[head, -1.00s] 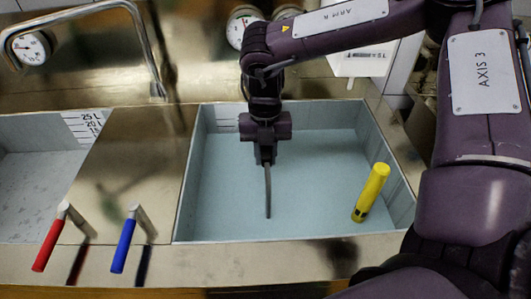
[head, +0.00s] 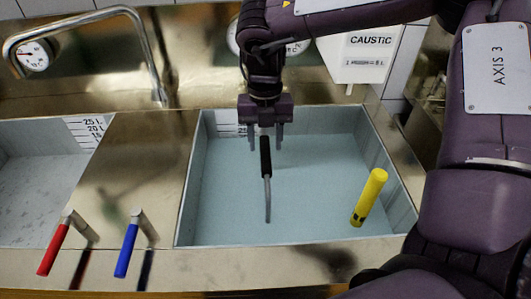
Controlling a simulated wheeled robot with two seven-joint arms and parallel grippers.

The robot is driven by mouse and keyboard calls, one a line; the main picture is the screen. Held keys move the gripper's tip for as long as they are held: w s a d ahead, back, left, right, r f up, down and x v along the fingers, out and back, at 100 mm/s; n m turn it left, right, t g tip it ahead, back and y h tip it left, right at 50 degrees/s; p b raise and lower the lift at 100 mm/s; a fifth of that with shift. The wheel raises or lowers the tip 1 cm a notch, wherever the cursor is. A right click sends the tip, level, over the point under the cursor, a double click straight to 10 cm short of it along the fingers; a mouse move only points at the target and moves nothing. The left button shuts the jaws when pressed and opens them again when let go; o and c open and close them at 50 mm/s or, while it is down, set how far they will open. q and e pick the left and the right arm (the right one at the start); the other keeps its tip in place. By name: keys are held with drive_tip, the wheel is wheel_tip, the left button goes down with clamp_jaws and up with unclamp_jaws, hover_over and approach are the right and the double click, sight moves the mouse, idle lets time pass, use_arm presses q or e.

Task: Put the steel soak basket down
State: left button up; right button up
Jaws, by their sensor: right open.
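The steel soak basket shows only as its handle (head: 266,165), a black grip on a thin grey rod. It stands roughly upright in the right basin, its rod running down into the pale blue liquid (head: 315,195). The basket's body cannot be made out. My right gripper (head: 265,146) is open just above the basin, one finger on each side of the grip's top. I see a gap on both sides. My left gripper is not in view.
A yellow cylinder (head: 369,198) leans at the basin's right side. A red lever (head: 54,249) and a blue lever (head: 126,250) stand at the front left. A tap (head: 146,45) arches over the steel deck. A white caustic dispenser (head: 362,62) hangs behind.

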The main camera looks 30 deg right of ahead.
wheel_tip(320, 180, up, 7)
drive_tip(key=shift+w+d, duration=0.15)
drive_tip(key=shift+w, duration=0.25)
